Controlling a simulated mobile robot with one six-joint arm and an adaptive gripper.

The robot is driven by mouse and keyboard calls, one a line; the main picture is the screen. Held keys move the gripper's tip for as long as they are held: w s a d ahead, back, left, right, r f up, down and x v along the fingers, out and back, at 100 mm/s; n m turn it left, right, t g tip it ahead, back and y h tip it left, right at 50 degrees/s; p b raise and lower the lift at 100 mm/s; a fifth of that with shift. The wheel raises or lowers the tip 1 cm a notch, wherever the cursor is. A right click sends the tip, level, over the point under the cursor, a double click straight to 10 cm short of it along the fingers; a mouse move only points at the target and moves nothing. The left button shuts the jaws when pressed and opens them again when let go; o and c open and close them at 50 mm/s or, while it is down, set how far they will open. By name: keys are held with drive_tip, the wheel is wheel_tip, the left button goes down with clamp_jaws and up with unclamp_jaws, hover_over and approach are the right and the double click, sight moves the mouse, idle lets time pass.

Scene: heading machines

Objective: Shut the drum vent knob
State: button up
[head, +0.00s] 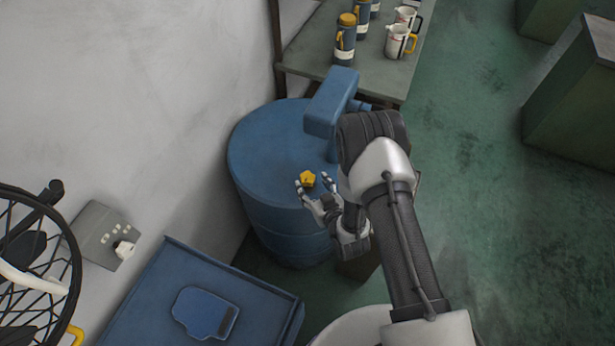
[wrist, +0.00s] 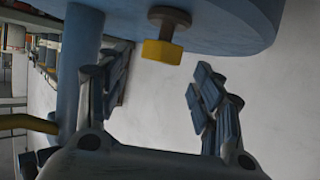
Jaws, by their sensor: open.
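The yellow drum vent knob (head: 307,179) stands on top of the blue drum (head: 265,150). In the wrist view the knob (wrist: 162,51) is a yellow block on a short brown stem, seen against the drum (wrist: 225,22). My gripper (head: 314,200) is open, beside the knob on its near side in the head view. In the wrist view my open gripper (wrist: 158,82) has one finger on each side, with the knob just beyond the fingertips, roughly between them. I see no contact with the knob.
A blue pump-like block (head: 332,100) rises from the drum behind my gripper. A table (head: 350,75) with canisters and jugs stands behind. A blue cabinet (head: 170,270) is at the lower left, beside a wall box (head: 103,235). Green floor (head: 480,150) lies clear to the right.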

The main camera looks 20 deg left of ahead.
sight(308, 178)
drive_tip(key=shift+x, duration=2.8)
drive_tip(key=shift+c, duration=0.4)
drive_tip(key=c, duration=1)
